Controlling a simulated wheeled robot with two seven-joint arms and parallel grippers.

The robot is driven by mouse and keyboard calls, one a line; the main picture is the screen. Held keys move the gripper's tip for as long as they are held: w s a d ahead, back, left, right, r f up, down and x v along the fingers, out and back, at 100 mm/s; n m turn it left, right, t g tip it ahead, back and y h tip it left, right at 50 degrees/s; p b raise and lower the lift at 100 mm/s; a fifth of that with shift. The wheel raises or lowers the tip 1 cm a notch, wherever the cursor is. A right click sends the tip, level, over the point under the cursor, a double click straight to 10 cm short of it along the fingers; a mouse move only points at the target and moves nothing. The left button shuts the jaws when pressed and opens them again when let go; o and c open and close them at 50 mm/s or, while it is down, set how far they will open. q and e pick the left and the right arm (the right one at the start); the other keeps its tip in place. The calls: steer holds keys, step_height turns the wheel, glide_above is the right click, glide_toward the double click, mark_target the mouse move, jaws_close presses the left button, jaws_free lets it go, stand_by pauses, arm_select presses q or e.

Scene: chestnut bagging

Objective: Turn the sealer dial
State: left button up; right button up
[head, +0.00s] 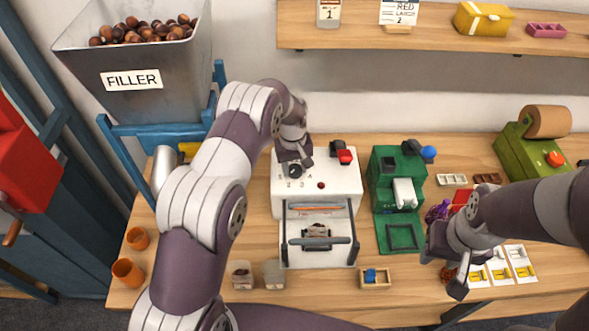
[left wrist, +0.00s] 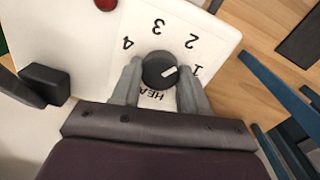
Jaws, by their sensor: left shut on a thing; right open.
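The white sealer (head: 335,185) stands on the table in the middle of the head view. Its dark round dial (left wrist: 158,66) is on the top panel, with the numbers 1 to 4 around it and a partly hidden "HEA..." label. The dial's white mark points toward the 1. My left gripper (left wrist: 160,82) is shut on the dial, one finger on each side; it also shows in the head view (head: 295,162), covering part of the dial. My right gripper (head: 443,272) is open and empty, low over the table's front right.
A red button (head: 321,185) and a black-and-red part (head: 342,153) are on the sealer. A green machine (head: 400,190) stands to its right. A shelf (head: 420,38) runs above.

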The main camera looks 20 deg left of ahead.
arm_select(q)
steer(key=shift+n+b, duration=0.3)
steer(key=shift+n, duration=0.3)
steer(key=shift+r, duration=0.1)
steer(key=o, duration=0.9)
steer(key=shift+c, duration=0.2)
steer(key=shift+o, duration=0.9)
steer(key=shift+s+d, duration=0.1)
steer(key=shift+s, duration=0.05)
